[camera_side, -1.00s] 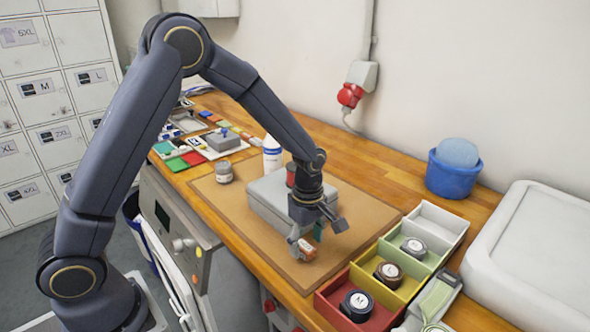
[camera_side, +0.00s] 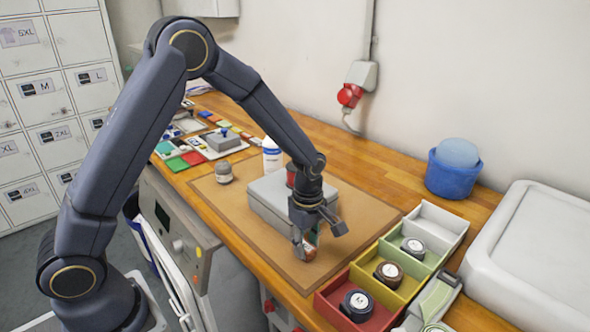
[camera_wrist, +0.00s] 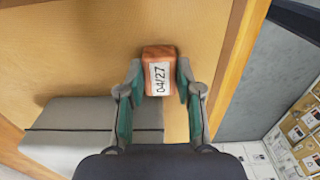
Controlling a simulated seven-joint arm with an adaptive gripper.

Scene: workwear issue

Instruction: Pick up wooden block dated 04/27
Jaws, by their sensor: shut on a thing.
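A small reddish-brown wooden block (camera_wrist: 158,56) with a white label reading 04/27 sits between my gripper's fingers in the wrist view. My gripper (camera_wrist: 158,83) is shut on it, one finger on each side. In the side view the gripper (camera_side: 306,250) points down at the tan board, and the block (camera_side: 309,252) is mostly hidden by the fingers. I cannot tell whether the block touches the board.
A grey box (camera_side: 265,200) lies close beside the gripper; it also shows in the wrist view (camera_wrist: 70,116). A divided tray (camera_side: 330,308) with several dark round items stands to the right. The tan board (camera_side: 365,215) has clear room. A jar (camera_side: 223,172) stands at the left.

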